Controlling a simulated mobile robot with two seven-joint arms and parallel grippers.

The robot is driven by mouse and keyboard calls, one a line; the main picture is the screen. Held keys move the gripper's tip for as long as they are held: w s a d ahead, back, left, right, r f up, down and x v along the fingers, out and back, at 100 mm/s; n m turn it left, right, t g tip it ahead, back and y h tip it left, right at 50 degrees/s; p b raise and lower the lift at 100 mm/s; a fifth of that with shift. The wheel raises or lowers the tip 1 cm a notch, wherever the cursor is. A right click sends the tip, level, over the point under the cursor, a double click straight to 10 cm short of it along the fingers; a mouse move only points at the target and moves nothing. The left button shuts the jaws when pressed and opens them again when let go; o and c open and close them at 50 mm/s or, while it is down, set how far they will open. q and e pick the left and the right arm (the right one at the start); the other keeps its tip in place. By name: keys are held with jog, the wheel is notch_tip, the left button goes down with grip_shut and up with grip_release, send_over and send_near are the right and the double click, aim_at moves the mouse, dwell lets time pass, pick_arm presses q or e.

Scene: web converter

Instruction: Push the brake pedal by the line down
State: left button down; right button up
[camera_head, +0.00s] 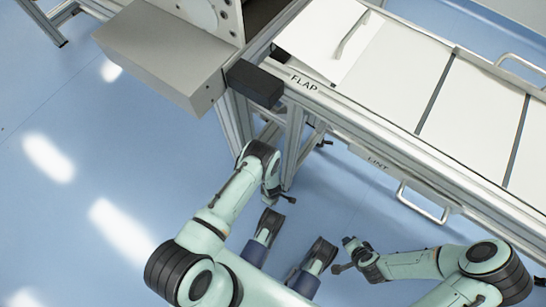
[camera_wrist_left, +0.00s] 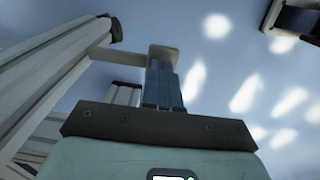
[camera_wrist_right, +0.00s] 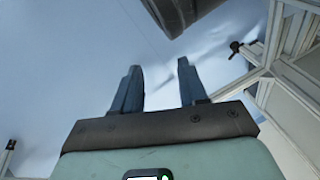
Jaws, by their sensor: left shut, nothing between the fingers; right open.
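A light grey plate on a bar, which looks like the brake pedal (camera_wrist_left: 164,52), shows in the left wrist view at the foot of the metal frame. My left gripper (camera_wrist_left: 163,68) is shut and empty, its fingertips overlapping the plate in the picture. I cannot tell whether they touch it. In the head view the left gripper (camera_head: 279,196) is low beside the frame leg, and the pedal is hidden there. My right gripper (camera_head: 343,256) is open and empty, low in front of the machine. Its spread fingers (camera_wrist_right: 156,75) show over bare floor in the right wrist view.
The line's metal frame (camera_head: 293,145) and its leg stand close to my left arm. White panels (camera_head: 395,75) with a FLAP label lie above. A drawer handle (camera_head: 422,203) juts out near my right arm. Blue floor (camera_head: 60,200) is clear at the left.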

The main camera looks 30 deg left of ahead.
pick_arm(q)
jog(key=shift+s+a+f+t+p, duration=0.1)
jog(key=shift+s+f+t+p, duration=0.2)
jog(key=shift+t+p, duration=0.4)
jog(key=shift+f, duration=0.85)
notch_tip(320, 180, down, 2)
jog(key=shift+b, duration=1.05)
jog(key=shift+f+b, duration=0.7)
jog(key=shift+b, duration=0.2)
pick_arm(e)
jog(key=shift+g, duration=0.8)
jog(key=shift+s+d+f, duration=0.15)
jog(key=shift+s+f, duration=0.85)
jog(key=shift+s, duration=0.1)
jog(key=shift+s+d+f, duration=0.15)
jog(key=shift+s+f, duration=0.85)
jog(key=shift+s, duration=0.1)
jog(key=shift+w, duration=0.1)
